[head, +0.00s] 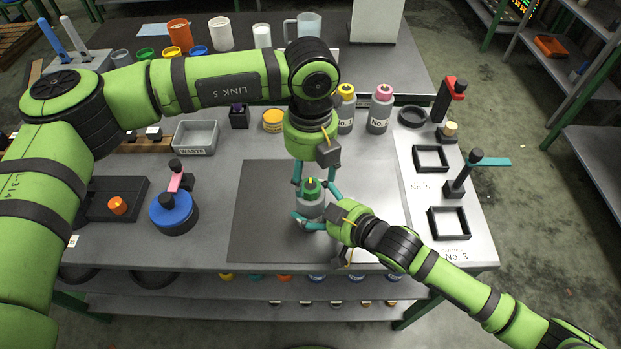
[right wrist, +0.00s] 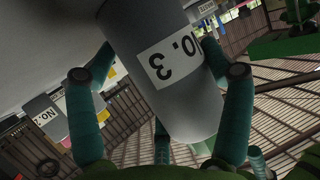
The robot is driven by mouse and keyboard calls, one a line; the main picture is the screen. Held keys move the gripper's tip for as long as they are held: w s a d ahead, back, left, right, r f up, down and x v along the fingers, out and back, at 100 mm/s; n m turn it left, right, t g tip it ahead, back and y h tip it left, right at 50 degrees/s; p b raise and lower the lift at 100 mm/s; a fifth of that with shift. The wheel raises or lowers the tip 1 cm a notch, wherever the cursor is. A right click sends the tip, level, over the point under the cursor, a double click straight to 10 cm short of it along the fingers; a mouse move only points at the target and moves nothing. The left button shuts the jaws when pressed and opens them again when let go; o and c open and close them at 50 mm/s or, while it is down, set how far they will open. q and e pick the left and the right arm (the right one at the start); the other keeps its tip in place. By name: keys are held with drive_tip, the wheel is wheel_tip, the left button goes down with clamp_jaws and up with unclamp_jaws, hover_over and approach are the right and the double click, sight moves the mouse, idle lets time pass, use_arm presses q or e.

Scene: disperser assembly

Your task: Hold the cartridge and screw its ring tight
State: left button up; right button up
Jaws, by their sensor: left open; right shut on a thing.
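The cartridge (head: 311,209) is a grey cylinder with a green ring (head: 312,187) and a small yellow tip on top. It stands upright over the dark mat, in the middle of the table. My right gripper (head: 311,220) is shut on its lower body from the right. In the right wrist view the cartridge (right wrist: 165,70) shows a "No. 3" label between the teal fingers. My left gripper (head: 316,184) points down from above, open, its fingers on both sides of the ring. Whether they touch the ring I cannot tell.
A dark mat (head: 262,205) lies under the cartridge. A yellow-topped bottle (head: 346,110) and a pink-topped bottle (head: 381,110) stand behind. Black square holders (head: 448,222) are at the right. A blue round device (head: 174,212) and a grey waste bin (head: 196,137) are at the left.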

sight(311, 187)
use_arm(q)
drive_tip(key=shift+f, duration=1.55)
use_arm(e)
drive_tip(key=shift+f, duration=0.1)
use_arm(q)
drive_tip(key=shift+c, duration=0.4)
drive_tip(key=c, duration=1.1)
drive_tip(key=shift+o, duration=0.2)
drive_tip(key=shift+m, duration=0.3)
drive_tip(key=m, duration=1.1)
drive_tip(key=shift+s+m, duration=0.1)
drive_tip(key=shift+m, duration=0.3)
drive_tip(key=m, duration=1.1)
drive_tip(key=shift+m, duration=0.3)
